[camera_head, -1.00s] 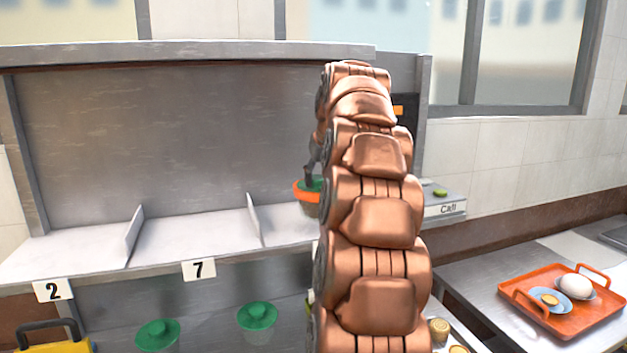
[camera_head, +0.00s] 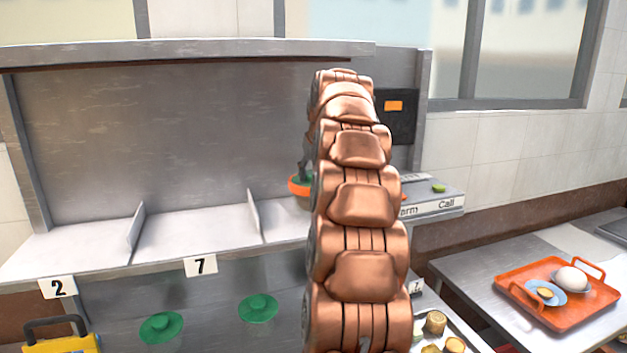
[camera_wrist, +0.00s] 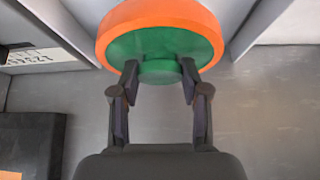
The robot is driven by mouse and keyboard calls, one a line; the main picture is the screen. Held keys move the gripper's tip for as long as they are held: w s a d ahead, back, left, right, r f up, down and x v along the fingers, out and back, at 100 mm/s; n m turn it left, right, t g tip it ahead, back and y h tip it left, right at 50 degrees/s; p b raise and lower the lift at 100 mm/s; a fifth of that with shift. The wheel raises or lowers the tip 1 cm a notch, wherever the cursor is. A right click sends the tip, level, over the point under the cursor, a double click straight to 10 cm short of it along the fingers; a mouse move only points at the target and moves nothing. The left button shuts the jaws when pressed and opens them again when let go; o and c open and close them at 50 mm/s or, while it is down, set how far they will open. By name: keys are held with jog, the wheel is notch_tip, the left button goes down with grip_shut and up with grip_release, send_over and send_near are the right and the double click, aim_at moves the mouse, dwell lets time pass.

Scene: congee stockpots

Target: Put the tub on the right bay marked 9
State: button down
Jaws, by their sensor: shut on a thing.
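The tub (camera_head: 300,188) has an orange rim and a green lid, and shows just left of my arm in the head view, partly hidden by it. In the wrist view the tub (camera_wrist: 207,22) fills the top middle. My gripper (camera_wrist: 159,74) is shut on the knob of its green lid. The tub is at the right bay (camera_head: 283,228), right of the second divider (camera_head: 254,214). I cannot tell whether its base touches the shelf. My arm hides the right part of that bay, and no 9 mark is visible.
Two green lids (camera_head: 161,328) (camera_head: 258,308) show below the shelf. An orange tray (camera_head: 540,318) sits on the right table.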

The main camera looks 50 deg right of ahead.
jog(key=shift+f+p, duration=0.55)
jog(key=shift+f, duration=0.75)
jog(key=shift+f, duration=0.1)
jog(key=c, duration=0.6)
grip_release()
jog(key=shift+b+v, duration=1.55)
jog(key=shift+v, duration=4.55)
